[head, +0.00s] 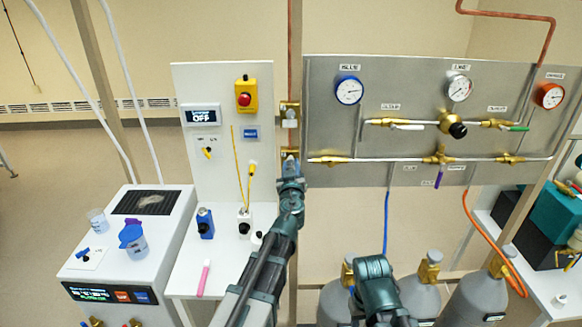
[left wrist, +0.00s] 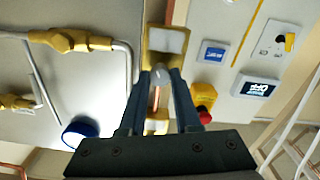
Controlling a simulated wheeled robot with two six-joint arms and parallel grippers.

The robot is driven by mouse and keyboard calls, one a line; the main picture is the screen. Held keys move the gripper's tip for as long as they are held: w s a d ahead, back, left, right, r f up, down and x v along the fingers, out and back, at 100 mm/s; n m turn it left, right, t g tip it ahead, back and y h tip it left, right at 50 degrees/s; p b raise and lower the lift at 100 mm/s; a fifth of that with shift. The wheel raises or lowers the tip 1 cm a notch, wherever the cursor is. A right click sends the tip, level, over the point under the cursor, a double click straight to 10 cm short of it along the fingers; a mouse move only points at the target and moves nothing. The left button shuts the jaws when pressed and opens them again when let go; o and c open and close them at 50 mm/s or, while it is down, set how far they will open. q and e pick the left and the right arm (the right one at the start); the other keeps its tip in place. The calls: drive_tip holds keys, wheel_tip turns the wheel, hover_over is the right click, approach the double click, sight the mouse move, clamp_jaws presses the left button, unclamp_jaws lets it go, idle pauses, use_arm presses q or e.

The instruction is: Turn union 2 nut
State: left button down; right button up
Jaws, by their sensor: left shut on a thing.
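My left gripper (head: 289,163) reaches up to the copper line at the left edge of the grey panel. In the left wrist view its two fingers (left wrist: 160,82) are shut on a small pale grey rounded piece, which I take to be the union nut (left wrist: 160,74). Its marking is not readable, so I cannot confirm the number. A brass fitting with a pale plate (left wrist: 166,40) lies just beyond the fingertips. Another brass fitting (head: 289,113) sits higher on the copper line (head: 290,50). In the head view the gripper hides the nut.
The grey panel (head: 335,175) carries gauges, brass valves and pipes right of the gripper. A white board (head: 215,80) with a red emergency button (head: 244,99) stands to the left. Gas cylinders (head: 475,298) stand below. My right arm shows low in the middle, without visible fingers.

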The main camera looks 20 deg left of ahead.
use_arm(q)
drive_tip(key=shift+m, duration=2.7)
drive_tip(key=c, duration=0.6)
unclamp_jaws()
